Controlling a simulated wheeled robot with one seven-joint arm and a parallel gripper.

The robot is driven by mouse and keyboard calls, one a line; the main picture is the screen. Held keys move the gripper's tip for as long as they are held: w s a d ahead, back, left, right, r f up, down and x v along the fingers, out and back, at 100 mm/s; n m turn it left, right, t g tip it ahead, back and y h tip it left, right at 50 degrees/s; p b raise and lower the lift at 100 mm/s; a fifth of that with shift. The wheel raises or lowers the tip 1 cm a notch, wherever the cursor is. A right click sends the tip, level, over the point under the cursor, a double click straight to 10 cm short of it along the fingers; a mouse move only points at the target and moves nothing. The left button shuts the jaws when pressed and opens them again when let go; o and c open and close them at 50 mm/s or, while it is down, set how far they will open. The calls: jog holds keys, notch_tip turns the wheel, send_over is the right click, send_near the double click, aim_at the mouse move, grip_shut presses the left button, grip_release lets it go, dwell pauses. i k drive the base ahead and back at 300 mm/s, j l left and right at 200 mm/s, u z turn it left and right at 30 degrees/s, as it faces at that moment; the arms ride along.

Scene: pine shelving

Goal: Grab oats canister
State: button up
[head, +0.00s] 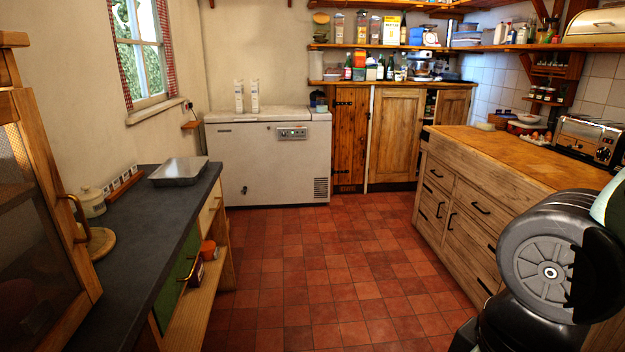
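No container in the head view can be read as the oats canister; labels are too small. A squat cream lidded jar (91,202) stands on the dark counter (130,250) at the left. Several clear tall containers (362,28) stand on the upper pine shelf (350,46) at the back. My gripper is out of view; only part of my arm shows at the lower right.
The red tiled floor (310,265) is clear between the left counter and the wooden drawer unit (463,215) on the right. A metal tray (179,171) lies on the left counter. A toaster (588,140) stands on the right worktop.

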aim_at(338, 21)
jog(key=i+l+u, duration=0.1)
jog(key=i+u, duration=0.15)
jog(key=i, duration=3.75)
jog(key=i+u, duration=0.2)
jog(key=i, duration=0.45)
jog(key=i+u, duration=0.15)
jog(key=i, duration=0.55)
jog(key=i+l+u, duration=0.2)
jog(key=i, duration=0.45)
jog(key=i+u, duration=0.25)
jog(key=i+l+u, duration=0.1)
jog(key=i+u, duration=0.2)
jog(key=z, duration=1.55)
jog(key=i+l, duration=0.15)
jog(key=i+z, duration=0.05)
